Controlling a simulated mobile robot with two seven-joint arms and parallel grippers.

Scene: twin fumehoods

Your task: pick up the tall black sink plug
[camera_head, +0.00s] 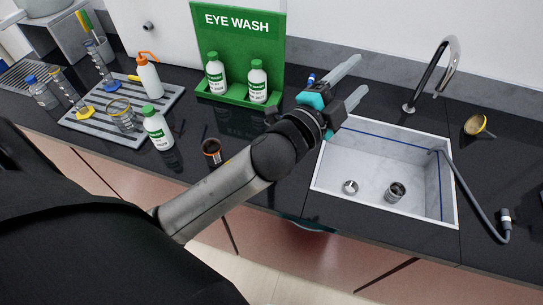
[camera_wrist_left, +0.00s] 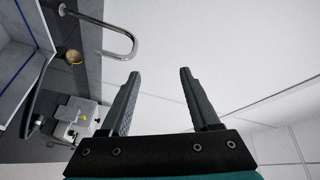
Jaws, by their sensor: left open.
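A dark, upright cylinder (camera_head: 396,192) stands on the floor of the white sink (camera_head: 330,165), right of a small round metal fitting (camera_head: 350,187). It looks like the tall black plug, but it is too small to be sure. My left gripper (camera_head: 350,82) is open and empty. It is above the sink's back left corner, well apart from the cylinder. In the left wrist view its two fingers (camera_wrist_left: 159,76) are spread with nothing between them. The cylinder cannot be made out there. My right gripper is not in view.
A curved metal tap (camera_head: 437,70) rises behind the sink. A yellowish funnel-like piece (camera_head: 476,126) and a grey hose (camera_head: 478,205) lie to the right. A green eye wash stand (camera_head: 240,50), a dark jar (camera_head: 211,151) and a bottle tray (camera_head: 90,122) are on the left.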

